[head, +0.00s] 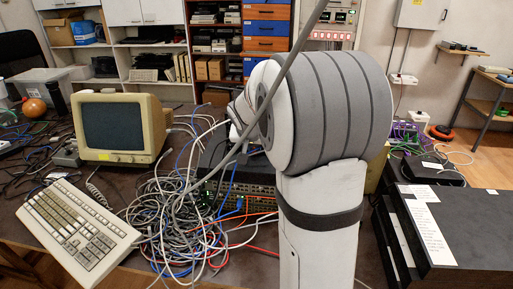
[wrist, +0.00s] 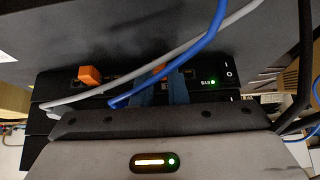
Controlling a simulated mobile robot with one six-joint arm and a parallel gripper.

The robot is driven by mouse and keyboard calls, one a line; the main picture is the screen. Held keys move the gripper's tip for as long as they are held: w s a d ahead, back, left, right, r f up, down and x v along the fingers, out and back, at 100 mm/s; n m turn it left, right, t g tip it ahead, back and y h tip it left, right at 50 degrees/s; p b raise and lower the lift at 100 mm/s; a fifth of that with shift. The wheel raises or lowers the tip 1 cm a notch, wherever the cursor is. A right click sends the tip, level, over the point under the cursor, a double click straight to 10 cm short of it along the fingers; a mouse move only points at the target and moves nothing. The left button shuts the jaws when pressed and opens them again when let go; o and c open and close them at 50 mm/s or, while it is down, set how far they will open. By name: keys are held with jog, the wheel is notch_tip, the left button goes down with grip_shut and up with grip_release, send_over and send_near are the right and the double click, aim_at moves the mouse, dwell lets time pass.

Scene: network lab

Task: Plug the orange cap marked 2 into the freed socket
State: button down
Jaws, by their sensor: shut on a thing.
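In the wrist view, my gripper (wrist: 162,90) has blue fingers in front of a black device (wrist: 222,78). It is shut on an orange cap (wrist: 158,70), only partly visible between the fingertips. No number can be read on it. The cap is at the device's front face; I cannot tell whether it is in a socket. A second orange cap (wrist: 90,75) sits at the device's front to the left. A dark opening (wrist: 188,71) shows just right of the fingers. In the head view my arm hides the gripper and both caps.
A blue cable (wrist: 190,55) and a grey cable (wrist: 140,82) cross close in front of the device and fingers. A green light glows on the device's right. In the head view, tangled cables (head: 180,215), a keyboard (head: 75,230) and a monitor (head: 118,127) crowd the table's left.

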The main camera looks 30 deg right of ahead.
jog(key=c, duration=1.4)
grip_release()
jog(key=shift+o, duration=0.2)
jog(key=shift+r, duration=0.1)
jog(key=v, duration=0.7)
jog(key=shift+s+r, duration=0.2)
jog(key=shift+r, duration=0.05)
jog(key=shift+a, duration=0.1)
